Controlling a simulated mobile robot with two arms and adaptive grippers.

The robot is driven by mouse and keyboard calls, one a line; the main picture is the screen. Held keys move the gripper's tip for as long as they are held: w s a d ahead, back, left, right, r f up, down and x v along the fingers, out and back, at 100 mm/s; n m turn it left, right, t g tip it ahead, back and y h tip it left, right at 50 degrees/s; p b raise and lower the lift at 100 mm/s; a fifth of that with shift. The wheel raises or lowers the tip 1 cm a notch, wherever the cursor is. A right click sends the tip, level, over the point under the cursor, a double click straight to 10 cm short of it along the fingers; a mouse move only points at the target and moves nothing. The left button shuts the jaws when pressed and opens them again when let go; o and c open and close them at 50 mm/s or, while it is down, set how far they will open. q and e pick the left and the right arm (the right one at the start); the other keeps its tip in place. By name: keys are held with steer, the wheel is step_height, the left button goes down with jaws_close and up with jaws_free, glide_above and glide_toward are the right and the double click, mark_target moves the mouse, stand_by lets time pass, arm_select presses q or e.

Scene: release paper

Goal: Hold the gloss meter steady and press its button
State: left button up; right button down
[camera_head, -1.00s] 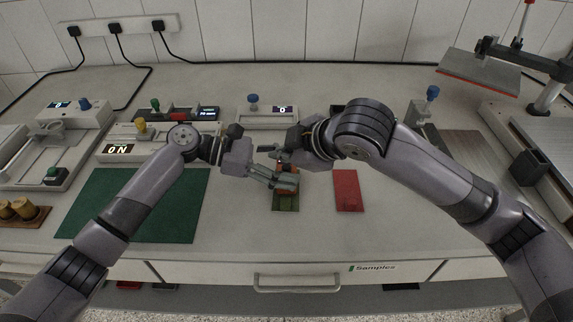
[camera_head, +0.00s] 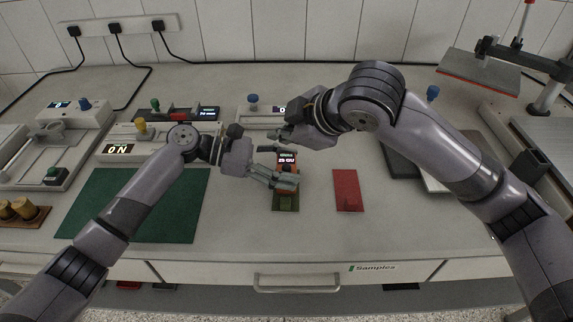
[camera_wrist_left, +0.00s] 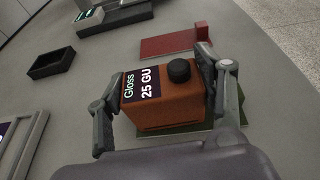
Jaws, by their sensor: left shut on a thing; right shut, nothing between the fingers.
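The gloss meter is an orange box with a black round button on top and a display reading "Gloss 25 GU"; it shows in the left wrist view (camera_wrist_left: 165,112) and in the head view (camera_head: 287,166). It rests on a green panel (camera_head: 285,203). My left gripper (camera_head: 284,180) is shut on the gloss meter, with one finger on each side, as the left wrist view (camera_wrist_left: 160,100) shows. My right gripper (camera_head: 277,137) is shut and empty, above and behind the meter, apart from it. Its fingertips are small in the head view.
A red panel (camera_head: 347,190) lies to the right of the meter. A large green mat (camera_head: 135,205) lies to the left. Several instruments stand along the back and left, including one reading "ON" (camera_head: 118,150). A drawer labelled "Samples" (camera_head: 375,268) is at the front.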

stand_by(0.3)
arm_select(q)
steer(key=o, duration=1.5)
